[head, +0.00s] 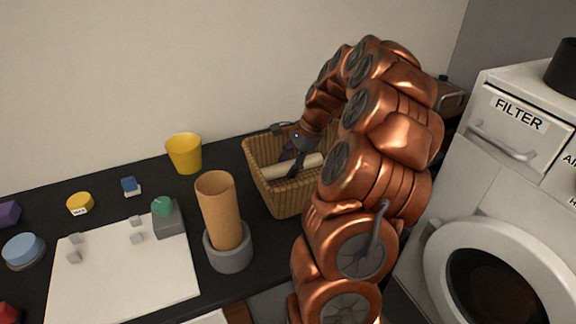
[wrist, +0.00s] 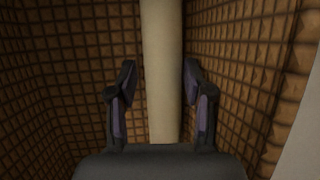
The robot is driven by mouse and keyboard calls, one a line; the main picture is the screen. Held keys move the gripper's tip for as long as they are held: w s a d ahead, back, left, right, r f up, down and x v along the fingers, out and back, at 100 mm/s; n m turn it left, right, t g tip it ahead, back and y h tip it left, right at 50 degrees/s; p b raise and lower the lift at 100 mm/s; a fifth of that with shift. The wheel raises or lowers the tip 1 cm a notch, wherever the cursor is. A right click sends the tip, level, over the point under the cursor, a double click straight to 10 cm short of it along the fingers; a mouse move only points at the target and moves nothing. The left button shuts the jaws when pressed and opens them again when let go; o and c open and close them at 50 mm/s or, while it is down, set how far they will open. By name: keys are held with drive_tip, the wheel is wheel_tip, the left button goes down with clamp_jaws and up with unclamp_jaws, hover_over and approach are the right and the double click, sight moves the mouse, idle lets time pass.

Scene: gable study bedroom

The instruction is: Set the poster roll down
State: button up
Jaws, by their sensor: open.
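The poster roll (head: 293,168) is a cream cylinder lying inside a brown woven basket (head: 290,198) on the dark counter. In the wrist view the poster roll (wrist: 162,75) runs lengthwise between my fingers, with the woven basket walls (wrist: 60,70) on both sides. My gripper (head: 292,165) reaches down into the basket over the roll. It is open, and in the wrist view my gripper (wrist: 160,82) shows a gap between each finger and the roll. The basket floor under the roll is mostly hidden.
A cork-coloured tube (head: 218,210) stands in a grey round holder (head: 229,252) left of the basket. A yellow cup (head: 184,153) stands behind it. A white board (head: 120,285) with small grey blocks lies further left. A white washing machine (head: 505,180) is at right.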

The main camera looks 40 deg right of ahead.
drive_tip(key=v, duration=1.1)
drive_tip(key=shift+r, duration=0.15)
drive_tip(key=shift+s, duration=0.15)
